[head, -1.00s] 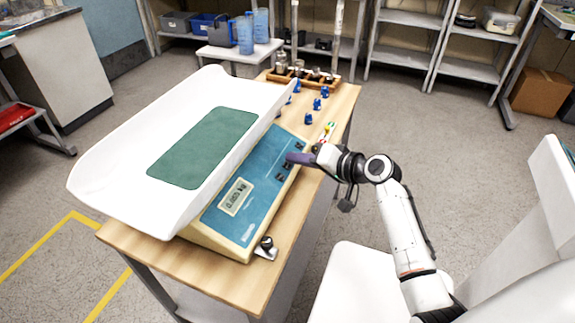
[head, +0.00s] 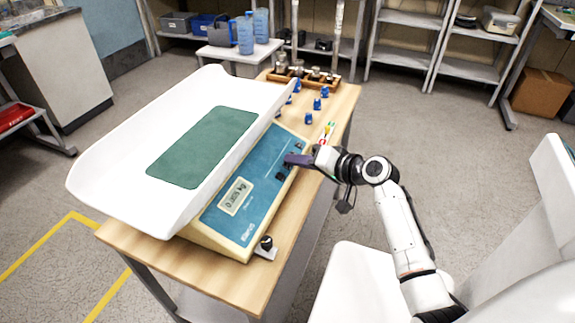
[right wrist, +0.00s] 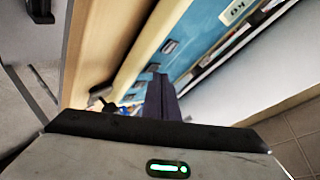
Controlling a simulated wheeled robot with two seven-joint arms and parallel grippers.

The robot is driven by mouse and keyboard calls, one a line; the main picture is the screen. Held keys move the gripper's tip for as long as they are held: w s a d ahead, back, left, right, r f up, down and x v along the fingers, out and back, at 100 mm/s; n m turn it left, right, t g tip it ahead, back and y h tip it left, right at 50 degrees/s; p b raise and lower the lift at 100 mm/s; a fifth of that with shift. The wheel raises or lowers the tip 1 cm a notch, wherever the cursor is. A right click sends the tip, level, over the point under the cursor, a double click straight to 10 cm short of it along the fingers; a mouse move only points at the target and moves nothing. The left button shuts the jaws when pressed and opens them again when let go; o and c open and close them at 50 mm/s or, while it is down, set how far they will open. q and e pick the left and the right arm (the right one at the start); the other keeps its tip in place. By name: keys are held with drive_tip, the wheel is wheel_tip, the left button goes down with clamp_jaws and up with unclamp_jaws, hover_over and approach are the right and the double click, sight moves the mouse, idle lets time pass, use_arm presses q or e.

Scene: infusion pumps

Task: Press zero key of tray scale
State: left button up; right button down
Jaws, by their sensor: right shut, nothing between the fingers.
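The tray scale has a white curved tray (head: 95,185) with a green mat and a sloping blue key panel (head: 262,160) with a small display (head: 236,196). The display digits are too small to read surely. Dark keys run along the panel's right edge; one key (head: 281,175) shows just below my right gripper (head: 288,159). That gripper is shut and empty, its purple-grey fingertips over the key row and hiding part of it. Whether they touch a key I cannot tell. In the right wrist view the fingers (right wrist: 160,98) reach over the panel's edge, beside a dark key (right wrist: 168,47).
The scale stands on a wooden table (head: 225,285). Small blue items (head: 308,118), a wooden rack (head: 325,79) and a coloured object (head: 327,131) lie beyond my right gripper. A white trolley (head: 238,50) with blue jugs stands behind.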

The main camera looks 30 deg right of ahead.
drive_tip(key=shift+w+f, duration=0.1)
drive_tip(key=shift+f, duration=0.25)
idle(0.4)
idle(0.3)
drive_tip(key=shift+s+d+r+p, duration=0.15)
drive_tip(key=shift+s+r+p, duration=0.1)
drive_tip(key=shift+r+p, duration=0.4)
drive_tip(key=shift+r, duration=0.1)
drive_tip(key=r+p, duration=0.1)
drive_tip(key=s+d+r+p, duration=0.1)
drive_tip(key=r, duration=0.1)
drive_tip(key=r+p, duration=0.1)
drive_tip(key=p, duration=0.1)
drive_tip(key=shift+s+d+r, duration=0.15)
drive_tip(key=shift+s+r, duration=0.05)
drive_tip(key=shift+r, duration=0.05)
idle(0.4)
